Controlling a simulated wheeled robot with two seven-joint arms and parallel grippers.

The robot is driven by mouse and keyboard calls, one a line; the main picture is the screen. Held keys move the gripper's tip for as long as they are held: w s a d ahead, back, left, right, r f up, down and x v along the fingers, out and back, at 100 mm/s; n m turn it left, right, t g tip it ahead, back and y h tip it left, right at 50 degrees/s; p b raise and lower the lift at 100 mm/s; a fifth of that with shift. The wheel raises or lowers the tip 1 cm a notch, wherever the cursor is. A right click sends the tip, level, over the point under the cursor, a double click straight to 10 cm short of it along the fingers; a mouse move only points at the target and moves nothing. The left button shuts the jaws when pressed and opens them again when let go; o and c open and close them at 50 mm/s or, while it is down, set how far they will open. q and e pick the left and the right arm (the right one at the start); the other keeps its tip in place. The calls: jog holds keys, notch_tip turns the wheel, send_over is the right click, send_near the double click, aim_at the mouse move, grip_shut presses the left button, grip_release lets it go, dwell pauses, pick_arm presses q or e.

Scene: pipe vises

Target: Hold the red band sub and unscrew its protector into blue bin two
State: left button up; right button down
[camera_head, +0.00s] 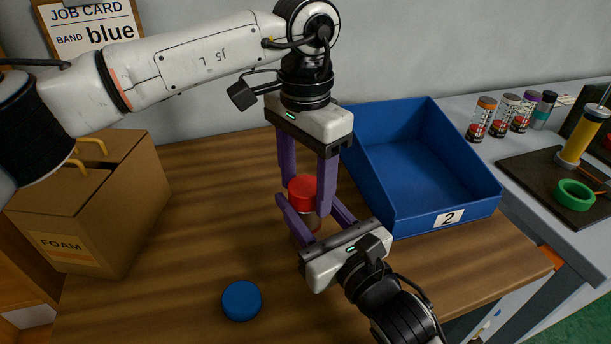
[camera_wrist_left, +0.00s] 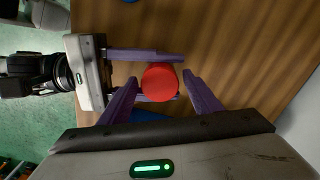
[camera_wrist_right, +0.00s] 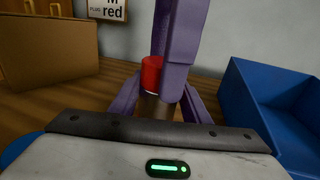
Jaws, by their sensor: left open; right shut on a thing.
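The sub (camera_head: 301,231) stands upright on the wooden bench with a red protector (camera_head: 302,188) on its top. Its lower body looks brownish grey in the right wrist view (camera_wrist_right: 155,108); any band on it is hidden by fingers. My right gripper (camera_head: 309,207) is shut on the sub's body from the front right. My left gripper (camera_head: 304,192) points down from above, open, its fingers either side of the red protector (camera_wrist_left: 159,82) with small gaps. Blue bin two (camera_head: 391,212), labelled 2, stands to the right; the floor that shows is empty.
A blue round cap (camera_head: 242,300) lies on the bench in front. A cardboard FOAM box (camera_head: 110,215) stands at left. A job card (camera_head: 92,27) reads "BAND blue"; a card in the right wrist view (camera_wrist_right: 105,10) reads "red". Several capped pieces (camera_head: 482,120) stand on the right table.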

jog(key=shift+f, duration=0.1)
pick_arm(q)
jog(key=c, duration=1.1)
jog(key=o, duration=1.2)
jog(key=shift+r, duration=2.25)
pick_arm(e)
jog(key=c, duration=0.9)
grip_release()
